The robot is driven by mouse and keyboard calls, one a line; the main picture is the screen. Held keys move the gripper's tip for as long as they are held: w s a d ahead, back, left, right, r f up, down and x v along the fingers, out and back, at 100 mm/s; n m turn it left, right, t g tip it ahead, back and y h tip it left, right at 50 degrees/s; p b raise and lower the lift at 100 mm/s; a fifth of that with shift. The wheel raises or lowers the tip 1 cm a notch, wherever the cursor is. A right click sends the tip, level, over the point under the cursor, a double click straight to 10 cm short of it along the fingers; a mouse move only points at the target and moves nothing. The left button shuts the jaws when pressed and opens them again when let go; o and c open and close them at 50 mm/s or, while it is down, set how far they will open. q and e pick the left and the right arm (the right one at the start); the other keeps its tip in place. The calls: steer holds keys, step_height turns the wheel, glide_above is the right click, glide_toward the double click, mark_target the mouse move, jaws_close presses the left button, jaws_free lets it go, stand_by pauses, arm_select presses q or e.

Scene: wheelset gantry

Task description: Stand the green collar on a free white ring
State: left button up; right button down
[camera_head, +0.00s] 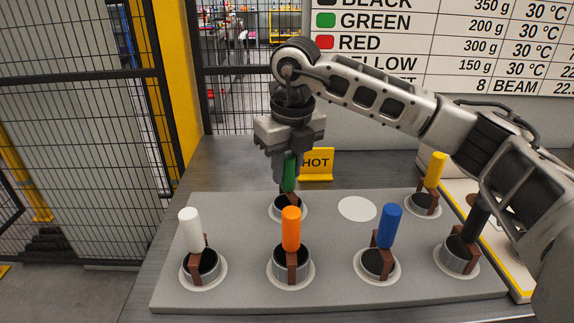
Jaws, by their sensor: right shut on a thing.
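The green collar (289,184) has a green upright handle and a dark, short cylindrical base. It is at the back-left white ring (302,216) on the grey board (330,237). My right gripper (284,158) points down and is shut on the green handle from above. The base is over or on that ring; I cannot tell whether it touches. A bare, free white ring (357,209) lies just to the right of it. My left gripper is not in view.
White (189,230), orange (291,229), blue (389,226), yellow (436,169) and black (478,213) collars stand on the board. A yellow HOT sign (317,165) stands behind it. A chart (450,45) and mesh fence (80,150) are at the back.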

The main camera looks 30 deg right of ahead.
steer(key=c, duration=1.1)
jaws_free()
steer(key=shift+r, duration=0.4)
arm_select(q)
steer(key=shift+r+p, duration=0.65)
steer(key=shift+p, duration=0.05)
arm_select(e)
steer(key=shift+s+d+r, duration=0.1)
steer(key=shift+s+r, duration=0.25)
steer(key=shift+r, duration=2.2)
steer(key=shift+s+a+r, duration=0.1)
steer(key=shift+s+r, duration=0.2)
steer(key=shift+r, duration=2.2)
steer(key=shift+s+d+r, duration=0.1)
steer(key=shift+s+r, duration=0.25)
steer(key=shift+r, duration=2.2)
